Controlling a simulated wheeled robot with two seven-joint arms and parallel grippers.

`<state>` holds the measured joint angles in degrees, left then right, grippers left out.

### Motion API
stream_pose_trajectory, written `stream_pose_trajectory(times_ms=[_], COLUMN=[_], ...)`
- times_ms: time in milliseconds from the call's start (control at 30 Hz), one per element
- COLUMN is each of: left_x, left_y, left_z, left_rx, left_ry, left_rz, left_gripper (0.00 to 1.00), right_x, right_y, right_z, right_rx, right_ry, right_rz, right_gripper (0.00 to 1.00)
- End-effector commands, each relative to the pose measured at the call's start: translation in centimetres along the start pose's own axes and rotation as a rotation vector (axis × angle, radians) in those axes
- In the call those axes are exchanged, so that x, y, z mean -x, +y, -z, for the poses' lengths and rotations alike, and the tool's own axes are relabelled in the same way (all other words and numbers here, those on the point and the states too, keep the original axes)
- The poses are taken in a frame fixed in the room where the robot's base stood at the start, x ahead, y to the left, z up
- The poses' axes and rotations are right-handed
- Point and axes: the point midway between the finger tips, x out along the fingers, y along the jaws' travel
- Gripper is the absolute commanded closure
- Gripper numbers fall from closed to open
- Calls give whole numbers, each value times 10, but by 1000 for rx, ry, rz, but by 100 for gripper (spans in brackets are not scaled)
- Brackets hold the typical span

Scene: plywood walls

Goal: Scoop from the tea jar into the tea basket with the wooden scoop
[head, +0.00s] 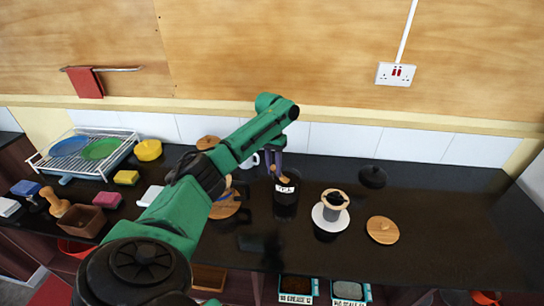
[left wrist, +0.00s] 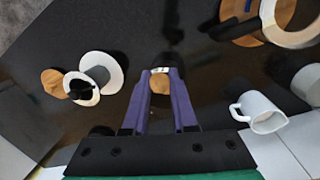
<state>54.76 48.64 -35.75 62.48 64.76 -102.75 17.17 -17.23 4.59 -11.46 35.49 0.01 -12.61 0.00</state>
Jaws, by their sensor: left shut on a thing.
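My left gripper (head: 277,170) is over the dark tea jar (head: 286,196), which has a white label. The gripper is shut on the wooden scoop (head: 284,181), whose light wood shows at the jar's mouth. In the left wrist view the round wooden end of the scoop (left wrist: 160,84) shows between the purple fingers (left wrist: 161,92). I cannot tell how deep it is in the jar or whether it holds tea. The tea basket (head: 335,197), dark inside a wooden rim, stands right of the jar over a white saucer. It also shows in the left wrist view (left wrist: 80,90). My right gripper is not in view.
A round wooden lid (head: 382,230) lies right of the basket, and a black lidded pot (head: 372,176) stands behind. A white mug (left wrist: 262,108) is near the jar. A dish rack (head: 80,152) and sponges are at left. The counter's right side is clear.

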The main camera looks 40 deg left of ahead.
Motion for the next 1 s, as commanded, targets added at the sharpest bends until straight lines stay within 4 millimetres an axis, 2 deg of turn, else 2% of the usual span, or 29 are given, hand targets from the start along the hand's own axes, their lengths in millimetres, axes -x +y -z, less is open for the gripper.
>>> stream_pose_trajectory(times_ms=[267, 300, 600, 1000], left_x=[-23, -31, -48, -54], left_y=[-4, -5, -7, -8], left_z=[-3, -1, -2, -1], left_rx=[-14, -15, -24, -33], left_ry=[116, 130, 218, 303], left_rz=[-16, -19, -32, -48], left_gripper=[100, 100, 100, 100], right_x=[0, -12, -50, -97], right_y=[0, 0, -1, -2], right_z=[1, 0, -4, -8], right_rx=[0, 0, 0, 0], right_ry=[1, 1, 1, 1], right_rz=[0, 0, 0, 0], right_gripper=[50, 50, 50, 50])
